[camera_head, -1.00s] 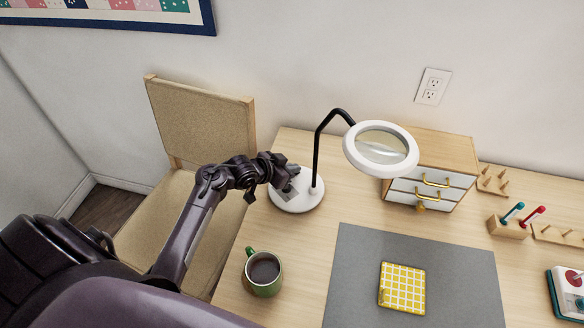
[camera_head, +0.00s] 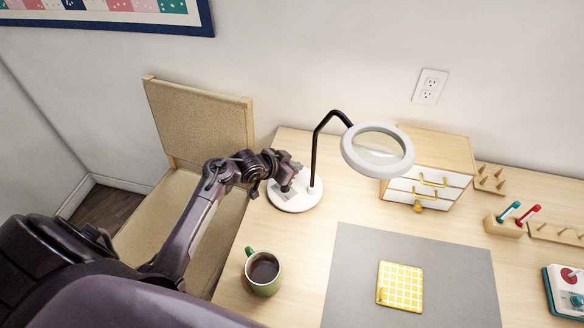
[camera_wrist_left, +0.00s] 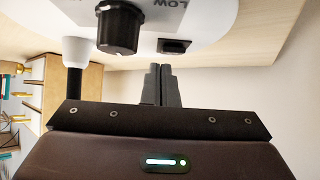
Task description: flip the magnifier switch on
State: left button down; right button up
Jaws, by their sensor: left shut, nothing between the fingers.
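The magnifier lamp has a white ring head (camera_head: 350,150) around a clear lens, a black bent arm and a round white base (camera_head: 297,203) on the desk. My left gripper (camera_head: 287,184) is over the left part of that base, covering part of it. In the left wrist view, the base (camera_wrist_left: 215,18) carries a black knob (camera_wrist_left: 119,28) near the label LOW and a small black switch (camera_wrist_left: 176,46). My left gripper's fingertips (camera_wrist_left: 160,68) are shut and empty, close to the switch. I cannot tell if they touch it. My right gripper is not in view.
A green mug (camera_head: 263,272) of dark drink stands at the desk's front left. A small drawer cabinet (camera_head: 432,160) stands behind the lamp head. A grey mat (camera_head: 350,285) holds a yellow checked pad (camera_head: 400,287). A chair (camera_head: 200,120) stands left of the desk.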

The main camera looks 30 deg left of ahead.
pick_arm(q)
jog(key=shift+w, duration=0.15)
jog(key=shift+r, duration=0.15)
jog(key=r+p, duration=0.3)
jog(key=w+r+p, duration=0.1)
jog(key=shift+d+r+p, duration=0.2)
jog(key=shift+r+p, duration=0.15)
jog(key=shift+s+a+r+b, duration=0.2)
jog(key=shift+s+a+b, duration=0.05)
jog(key=shift+s+b, duration=0.3)
jog(key=s+a+r, duration=0.1)
jog(key=s+r, duration=0.3)
jog(key=r, duration=0.3)
jog(key=shift+s+a, duration=0.2)
jog(key=shift+a, duration=0.1)
jog(key=shift+f, duration=0.1)
